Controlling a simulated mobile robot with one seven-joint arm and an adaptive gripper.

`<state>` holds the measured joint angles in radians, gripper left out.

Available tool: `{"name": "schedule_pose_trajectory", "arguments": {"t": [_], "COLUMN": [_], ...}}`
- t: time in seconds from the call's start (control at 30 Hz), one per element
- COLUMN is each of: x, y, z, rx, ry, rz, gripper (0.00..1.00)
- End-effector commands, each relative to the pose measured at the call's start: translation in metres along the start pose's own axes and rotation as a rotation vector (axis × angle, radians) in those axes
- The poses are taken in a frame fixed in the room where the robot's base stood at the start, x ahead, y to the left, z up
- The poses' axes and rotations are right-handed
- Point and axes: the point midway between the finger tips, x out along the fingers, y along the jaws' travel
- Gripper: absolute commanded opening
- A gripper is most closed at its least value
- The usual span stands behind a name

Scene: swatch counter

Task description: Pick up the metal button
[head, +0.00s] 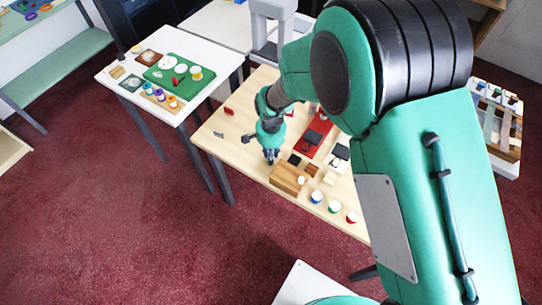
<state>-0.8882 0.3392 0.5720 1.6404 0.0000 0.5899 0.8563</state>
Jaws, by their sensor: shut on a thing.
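My gripper (270,157) is over the left part of the light wooden table, pointing down, just left of a brown wooden block. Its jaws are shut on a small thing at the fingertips. That thing is mostly hidden by the fingers and too small for me to tell whether it is the metal button. I cannot make out a metal button anywhere else on the table (240,150). I cannot tell whether the fingertips touch the tabletop.
A wooden block (285,181), a red tray (325,128) and several paint cups, one with blue (316,197), lie right of my gripper. A small grey item (219,134) and a red one (229,111) lie left. My arm hides the table's right side. A white table (118,66) stands at left.

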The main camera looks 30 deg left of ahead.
Motion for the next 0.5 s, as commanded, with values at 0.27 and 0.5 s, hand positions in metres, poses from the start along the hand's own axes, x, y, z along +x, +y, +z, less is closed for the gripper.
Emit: {"name": "schedule_pose_trajectory", "arguments": {"t": [0.27,0.5], "x": [-0.035,-0.072], "y": [0.000,0.000], "z": [0.000,0.000], "rx": [0.000,0.000], "ry": [0.001,0.001], "rz": [-0.001,-0.001], "gripper": [0.11,0.11]}}
